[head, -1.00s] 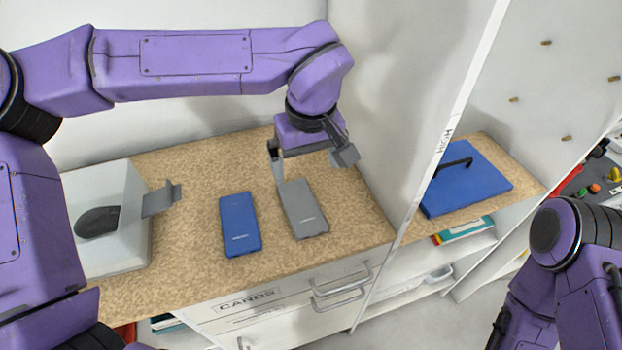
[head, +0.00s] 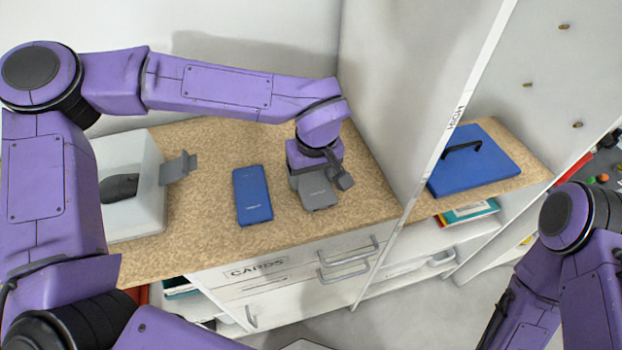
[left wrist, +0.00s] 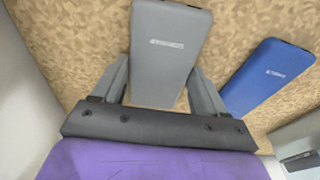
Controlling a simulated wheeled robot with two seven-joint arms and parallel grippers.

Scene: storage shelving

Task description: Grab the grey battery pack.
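The grey battery pack (head: 317,192) lies on the tan speckled counter, near its front right, beside a blue pack. In the left wrist view the grey pack (left wrist: 165,55) stands between the two fingers, with its pale label facing up. My left gripper (head: 318,183) is down at the grey pack, one finger along each long side. The pack seems still at counter level. My right arm shows at the right edge, but its gripper is out of view.
The blue pack (head: 252,195) lies just left of the grey one. A white box (head: 150,215) with a dark item stands further left. A divider wall (head: 425,165) rises to the right, with a blue lidded case (head: 475,165) beyond it. A drawer unit is below.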

